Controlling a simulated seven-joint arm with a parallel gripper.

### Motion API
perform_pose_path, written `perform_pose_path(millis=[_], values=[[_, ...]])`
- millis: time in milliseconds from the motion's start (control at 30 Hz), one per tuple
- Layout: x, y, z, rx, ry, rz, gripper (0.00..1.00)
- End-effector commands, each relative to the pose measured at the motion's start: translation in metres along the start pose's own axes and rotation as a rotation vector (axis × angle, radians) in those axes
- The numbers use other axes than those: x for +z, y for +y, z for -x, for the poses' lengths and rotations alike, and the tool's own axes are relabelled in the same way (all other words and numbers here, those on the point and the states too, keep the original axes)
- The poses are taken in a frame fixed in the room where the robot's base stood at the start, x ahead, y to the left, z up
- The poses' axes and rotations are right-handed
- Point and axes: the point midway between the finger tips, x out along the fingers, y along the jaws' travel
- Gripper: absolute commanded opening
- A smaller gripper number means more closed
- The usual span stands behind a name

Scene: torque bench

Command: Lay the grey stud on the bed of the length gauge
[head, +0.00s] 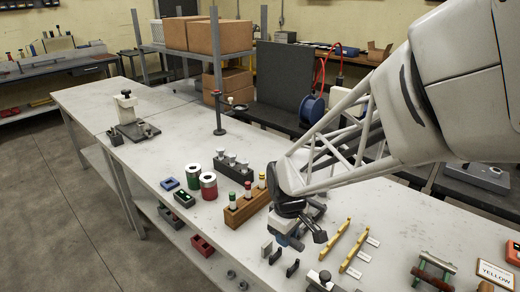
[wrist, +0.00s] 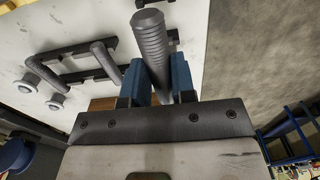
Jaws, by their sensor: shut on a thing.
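My gripper (head: 286,239) is low over the middle of the bench in the head view. In the wrist view its blue fingers (wrist: 157,80) are shut on the grey stud (wrist: 151,35), a ribbed, threaded rod that sticks out past the fingertips. I cannot tell for sure which fixture is the length gauge. Two yellow bars (head: 352,252) with white labels lie just right of the gripper, and a frame (head: 434,272) with green and red parts stands farther right.
A wooden block (head: 247,206) with colour-topped pegs and a dark block (head: 232,172) of grey pegs stand left of my gripper. Red and green cylinders (head: 208,187) stand beyond. Small upright grey pieces (head: 267,248) are close by. A sign reading YELLOW (head: 495,274) is far right.

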Motion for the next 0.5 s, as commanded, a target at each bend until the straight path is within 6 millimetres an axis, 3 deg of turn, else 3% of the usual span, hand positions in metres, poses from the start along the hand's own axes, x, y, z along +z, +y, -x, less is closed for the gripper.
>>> perform_pose_path(millis=[500], values=[[0.0,0.0,-0.029,-0.001,-0.001,0.0,0.0]])
